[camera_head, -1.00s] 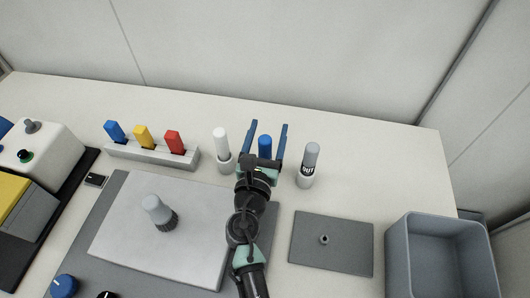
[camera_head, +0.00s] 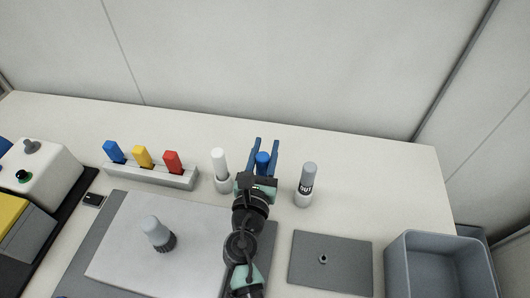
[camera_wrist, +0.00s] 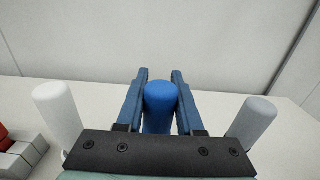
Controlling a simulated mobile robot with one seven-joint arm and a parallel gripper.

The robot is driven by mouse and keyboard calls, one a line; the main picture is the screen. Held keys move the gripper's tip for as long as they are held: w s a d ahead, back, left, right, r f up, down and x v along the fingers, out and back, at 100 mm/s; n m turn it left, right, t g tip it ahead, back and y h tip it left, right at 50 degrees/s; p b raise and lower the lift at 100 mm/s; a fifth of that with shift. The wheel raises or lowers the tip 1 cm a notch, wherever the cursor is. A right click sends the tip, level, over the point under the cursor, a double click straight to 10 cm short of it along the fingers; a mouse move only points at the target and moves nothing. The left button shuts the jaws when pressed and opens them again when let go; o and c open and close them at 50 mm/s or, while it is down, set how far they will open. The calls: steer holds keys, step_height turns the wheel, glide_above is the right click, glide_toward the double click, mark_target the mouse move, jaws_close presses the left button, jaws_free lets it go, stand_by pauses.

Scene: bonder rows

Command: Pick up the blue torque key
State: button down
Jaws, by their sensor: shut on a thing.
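The blue torque key (camera_head: 262,160) is a rounded blue cylinder standing upright between a white one and a grey one. My gripper (camera_head: 260,151) has its two blue fingers around it, one on each side, and is shut on it. In the wrist view the blue key (camera_wrist: 160,105) sits between the fingers (camera_wrist: 160,80), its top a little below their tips. Its lower part and its base are hidden behind my gripper.
A white cylinder (camera_head: 219,162) and a grey cylinder (camera_head: 308,177) stand close on either side in white holders. A rack (camera_head: 150,176) with blue, yellow and red blocks is at left. A grey plate (camera_head: 330,275) and a grey bin (camera_head: 440,245) are at right.

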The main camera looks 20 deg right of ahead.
step_height(320, 180, up, 17)
steer(key=p, duration=0.7)
steer(key=shift+p, duration=0.4)
steer(key=c, duration=1.1)
jaws_free()
jaws_close()
